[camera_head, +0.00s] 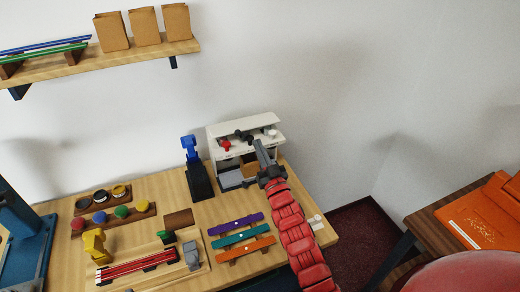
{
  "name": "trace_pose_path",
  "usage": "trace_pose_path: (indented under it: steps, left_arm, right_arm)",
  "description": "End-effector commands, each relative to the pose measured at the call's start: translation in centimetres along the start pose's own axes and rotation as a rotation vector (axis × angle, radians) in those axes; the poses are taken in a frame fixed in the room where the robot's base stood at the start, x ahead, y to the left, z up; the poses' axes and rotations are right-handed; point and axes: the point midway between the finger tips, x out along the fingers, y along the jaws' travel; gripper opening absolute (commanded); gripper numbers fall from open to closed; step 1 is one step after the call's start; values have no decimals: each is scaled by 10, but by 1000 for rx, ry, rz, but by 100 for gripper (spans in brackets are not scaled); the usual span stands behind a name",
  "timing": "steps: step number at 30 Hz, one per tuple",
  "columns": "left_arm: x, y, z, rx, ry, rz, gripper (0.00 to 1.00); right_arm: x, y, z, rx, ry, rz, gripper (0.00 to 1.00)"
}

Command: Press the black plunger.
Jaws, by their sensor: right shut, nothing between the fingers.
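A white box-shaped dispenser (272,143) stands at the back right of the wooden counter, with an open front bay. Along its top front are a red plunger (225,144), a black plunger (241,134) in the middle and a pale grey one (270,131) at the right. My right gripper (258,144) is shut and empty, in front of the dispenser. Its tips appear just right of and below the black plunger; I cannot tell whether they touch it. The gripper hides part of the dispenser's front. My left gripper is not in view.
A blue tool on a black base (199,182) stands left of the dispenser. Purple, teal and orange strips (237,238) lie near my right arm. A tray (203,264) with red rods and racks of coloured knobs fill the left. A shelf (120,58) hangs above.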

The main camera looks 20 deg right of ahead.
Motion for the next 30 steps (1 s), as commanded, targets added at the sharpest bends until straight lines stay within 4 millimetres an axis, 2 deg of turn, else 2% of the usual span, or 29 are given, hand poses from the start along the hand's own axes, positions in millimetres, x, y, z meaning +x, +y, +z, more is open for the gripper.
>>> trace_pose_path:
  steps: [1,10,13,18,30]
  left_arm:
    - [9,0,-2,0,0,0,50]
    - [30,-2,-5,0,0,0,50]
    - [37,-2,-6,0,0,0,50]
    - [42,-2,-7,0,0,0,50]
    - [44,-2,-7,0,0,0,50]
  right_arm:
    - [14,0,-6,1,1,0,0]
    - [71,0,-5,-1,-1,1,0]
    - [64,1,13,3,-7,4,0]
    - [57,1,31,1,-6,2,0]
    - [54,0,37,-1,1,0,0]
